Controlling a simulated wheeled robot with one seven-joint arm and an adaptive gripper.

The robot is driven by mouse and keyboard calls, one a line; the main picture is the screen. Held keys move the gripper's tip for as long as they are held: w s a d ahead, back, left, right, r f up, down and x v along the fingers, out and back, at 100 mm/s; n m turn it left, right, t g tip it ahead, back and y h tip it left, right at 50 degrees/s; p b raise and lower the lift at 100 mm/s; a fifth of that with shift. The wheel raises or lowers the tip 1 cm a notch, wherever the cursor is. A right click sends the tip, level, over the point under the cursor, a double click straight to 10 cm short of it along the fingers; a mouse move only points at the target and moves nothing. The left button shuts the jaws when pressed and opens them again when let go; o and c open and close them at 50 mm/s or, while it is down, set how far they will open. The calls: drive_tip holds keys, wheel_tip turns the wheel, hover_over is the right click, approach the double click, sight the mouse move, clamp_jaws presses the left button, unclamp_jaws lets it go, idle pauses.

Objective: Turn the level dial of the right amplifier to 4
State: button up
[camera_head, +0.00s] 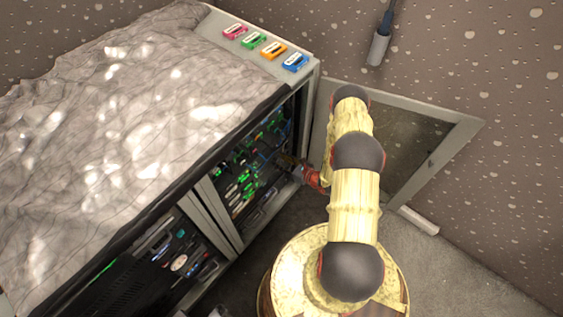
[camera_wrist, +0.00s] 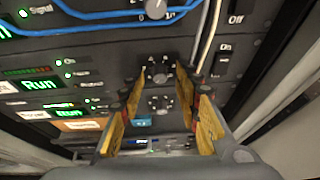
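In the wrist view my gripper (camera_wrist: 162,82) is open, its two yellow-padded fingers pointing into a rack of dark equipment. A dark dial (camera_wrist: 157,73) with a scale around it shows between the fingertips. A second dark dial (camera_wrist: 160,103) sits just below it, also between the fingers. I cannot read the scales or tell which dial belongs to the right amplifier. Contact with either dial cannot be made out. In the head view my gripper (camera_head: 290,163) is small and reaches into the open cabinet (camera_head: 221,213); its fingers are hard to make out there.
The cabinet's glass door (camera_head: 405,140) stands open at the right. A paler knob (camera_wrist: 155,8) and blue cables (camera_wrist: 110,14) lie above the fingers. A white cable (camera_wrist: 207,40) hangs near the right finger. Several coloured tags (camera_head: 273,50) lie on top.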

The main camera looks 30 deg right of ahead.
drive_tip(key=shift+c, duration=1)
clamp_jaws()
drive_tip(key=m+y+b, duration=0.2)
drive_tip(key=shift+w+d+f+m+g, duration=0.1)
drive_tip(key=shift+d+f+m+g, duration=0.05)
drive_tip(key=shift+d+m+g, duration=0.2)
drive_tip(key=m+y+b, duration=0.2)
drive_tip(key=m+b, duration=0.1)
drive_tip(key=m, duration=0.1)
drive_tip(key=m+t+y+b, duration=0.1)
drive_tip(key=m+y+b, duration=0.1)
drive_tip(key=m+b, duration=0.2)
drive_tip(key=f+m+y+b, duration=0.1)
drive_tip(key=m+y+b, duration=0.1)
drive_tip(key=m+b, duration=0.2)
drive_tip(key=shift+w+d+f+m+t, duration=0.15)
drive_tip(key=shift+d+m+t, duration=0.15)
drive_tip(key=shift+m, duration=0.45)
drive_tip(key=shift+y, duration=0.3)
